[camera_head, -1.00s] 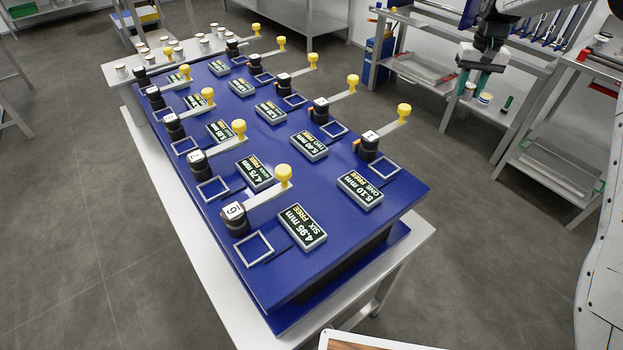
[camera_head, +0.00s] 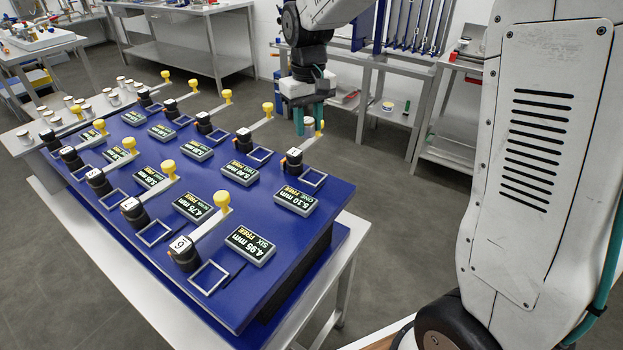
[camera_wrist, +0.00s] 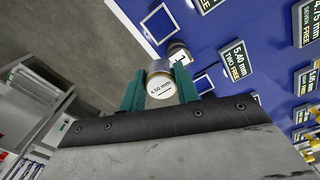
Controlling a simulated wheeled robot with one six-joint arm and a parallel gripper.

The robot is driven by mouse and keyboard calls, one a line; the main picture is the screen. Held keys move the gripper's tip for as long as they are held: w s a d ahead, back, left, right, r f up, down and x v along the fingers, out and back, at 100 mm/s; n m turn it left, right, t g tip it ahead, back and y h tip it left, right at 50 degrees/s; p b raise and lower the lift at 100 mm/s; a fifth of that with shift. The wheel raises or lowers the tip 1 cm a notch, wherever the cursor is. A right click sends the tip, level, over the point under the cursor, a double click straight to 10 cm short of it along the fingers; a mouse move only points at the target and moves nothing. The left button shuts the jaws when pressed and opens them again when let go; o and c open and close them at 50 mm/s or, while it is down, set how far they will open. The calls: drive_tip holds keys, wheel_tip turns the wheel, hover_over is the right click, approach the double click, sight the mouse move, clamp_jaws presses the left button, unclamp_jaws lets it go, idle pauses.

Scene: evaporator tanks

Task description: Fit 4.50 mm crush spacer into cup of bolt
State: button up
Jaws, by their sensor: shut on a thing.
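My gripper (camera_head: 309,125) has green fingers and is shut on a pale round spacer (camera_wrist: 161,90) with a white face reading 4.50 mm. In the head view it is above the right edge of the blue bench (camera_head: 330,205), near the number 1 bolt (camera_head: 292,161). That bolt also shows in the wrist view (camera_wrist: 178,53), just beyond the spacer; I cannot tell the gap. Several black bolts with numbered white tops stand in two rows, including number 6 (camera_head: 184,252). Displays beside them read 5.10 mm ONE FREE (camera_head: 298,200) and 4.95 mm SIX FREE (camera_head: 250,244). Small far displays are unreadable.
Yellow-knobbed levers (camera_head: 221,203) rise beside the bolts, with square grey frames (camera_head: 208,277) on the bench top. Several pale cylinders stand on the white table (camera_head: 12,142) at the far left. A grey shelf unit (camera_head: 395,103) with another round piece (camera_head: 388,106) stands behind.

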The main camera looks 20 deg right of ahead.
drive_tip(key=s+f, duration=0.1)
drive_tip(key=f, duration=0.1)
drive_tip(key=s+f, duration=0.1)
drive_tip(key=f, duration=0.1)
drive_tip(key=s+f, duration=0.1)
drive_tip(key=f, duration=0.1)
drive_tip(key=shift+s+a, duration=0.1)
drive_tip(key=shift+s, duration=0.05)
drive_tip(key=shift+f, duration=2.05)
drive_tip(key=o, duration=1)
wheel_tip(320, 180, up, 12)
drive_tip(key=s+d+r+m, duration=0.1)
drive_tip(key=s+r, duration=0.1)
drive_tip(key=s, duration=1.2)
drive_tip(key=s+d+r+m+t, duration=0.1)
drive_tip(key=s+d, duration=0.1)
drive_tip(key=s, duration=1.2)
drive_tip(key=shift+r, duration=0.4)
